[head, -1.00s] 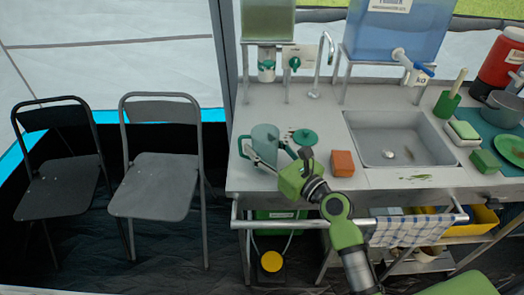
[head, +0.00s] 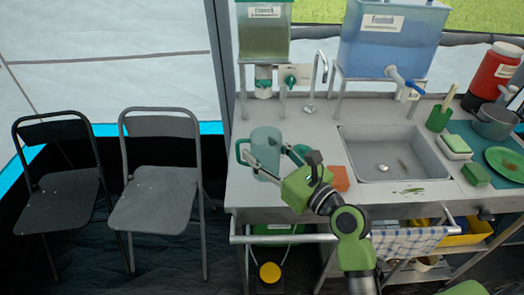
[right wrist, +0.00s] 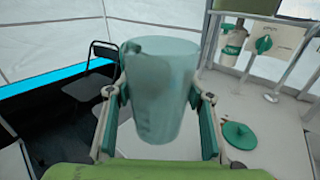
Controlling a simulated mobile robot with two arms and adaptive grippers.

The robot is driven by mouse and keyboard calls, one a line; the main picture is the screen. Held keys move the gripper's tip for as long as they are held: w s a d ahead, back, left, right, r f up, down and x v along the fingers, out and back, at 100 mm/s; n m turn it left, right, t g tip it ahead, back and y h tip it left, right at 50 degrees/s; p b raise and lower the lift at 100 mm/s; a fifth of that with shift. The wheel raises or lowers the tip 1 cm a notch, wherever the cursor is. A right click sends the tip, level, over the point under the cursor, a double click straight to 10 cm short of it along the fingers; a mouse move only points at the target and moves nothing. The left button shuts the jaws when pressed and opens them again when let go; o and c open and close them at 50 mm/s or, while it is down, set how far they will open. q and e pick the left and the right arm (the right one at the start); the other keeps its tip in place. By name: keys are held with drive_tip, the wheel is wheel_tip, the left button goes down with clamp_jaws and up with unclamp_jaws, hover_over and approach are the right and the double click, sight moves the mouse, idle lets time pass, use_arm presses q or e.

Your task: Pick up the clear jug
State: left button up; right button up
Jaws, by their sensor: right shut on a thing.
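The clear jug (head: 266,145) is a bluish, see-through pitcher with a green handle on its left side in the head view. My right gripper (head: 273,163) has its fingers around the jug's body, near the left end of the counter. In the right wrist view the jug (right wrist: 160,95) fills the space between the two fingers of the gripper (right wrist: 158,105). The jug is upright and looks slightly raised off the counter; its base is partly hidden in the head view. My left gripper is not in view.
A green lid (right wrist: 238,135) lies on the counter (head: 240,200) beside the jug. An orange-brown block (head: 340,179) sits between my arm and the sink (head: 372,165). Water tanks (head: 385,45) stand behind. Two folding chairs (head: 160,190) stand left of the counter.

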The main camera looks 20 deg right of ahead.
drive_tip(key=s+a+r, duration=0.1)
drive_tip(key=s+r, duration=0.3)
drive_tip(key=s, duration=0.5)
drive_tip(key=s+d+f+m+t+h, duration=0.1)
drive_tip(key=s+d+f+m+h, duration=0.2)
drive_tip(key=s+f+h, duration=0.3)
drive_tip(key=s+f+m, duration=0.1)
drive_tip(key=s+f, duration=0.1)
drive_tip(key=shift+s+d+m+h, duration=0.3)
drive_tip(key=shift+s+d+h, duration=0.05)
drive_tip(key=shift+d+h, duration=0.05)
drive_tip(key=shift+r, duration=0.1)
